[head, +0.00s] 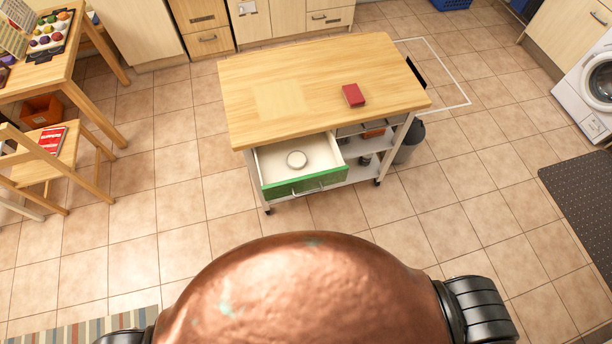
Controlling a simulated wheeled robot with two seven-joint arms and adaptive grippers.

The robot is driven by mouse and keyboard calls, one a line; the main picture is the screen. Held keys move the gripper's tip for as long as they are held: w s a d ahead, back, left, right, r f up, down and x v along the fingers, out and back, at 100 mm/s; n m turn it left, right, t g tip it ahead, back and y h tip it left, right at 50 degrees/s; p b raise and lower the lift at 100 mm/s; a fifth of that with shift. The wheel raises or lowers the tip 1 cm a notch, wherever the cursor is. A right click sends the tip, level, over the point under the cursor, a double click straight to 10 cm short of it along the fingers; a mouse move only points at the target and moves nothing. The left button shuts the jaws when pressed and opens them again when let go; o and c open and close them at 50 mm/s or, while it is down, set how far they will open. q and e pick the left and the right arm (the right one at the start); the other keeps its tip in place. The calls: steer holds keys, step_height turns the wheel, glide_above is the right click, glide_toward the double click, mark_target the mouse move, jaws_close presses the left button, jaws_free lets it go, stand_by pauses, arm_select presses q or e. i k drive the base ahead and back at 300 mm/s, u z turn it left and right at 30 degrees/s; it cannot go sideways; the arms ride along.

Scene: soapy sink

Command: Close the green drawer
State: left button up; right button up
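The green drawer is pulled open from the front left of a wooden-topped cart (320,75). Its green front (310,183) faces me and has a light handle in the middle. The far end of the drawer is hidden under the worktop. Neither of my grippers shows in the head view.
A red box (353,95) lies on the cart top. A grey bin (409,143) stands at the cart's right. A chair (55,155) and table are at left, a dark mat (580,205) at right. Tiled floor before the cart is clear.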

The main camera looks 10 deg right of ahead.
mark_target(325, 166)
steer(key=u, duration=0.05)
steer(key=i, duration=0.15)
steer(key=z, duration=2.2)
steer(key=k, duration=0.8)
steer(key=u, duration=1.7)
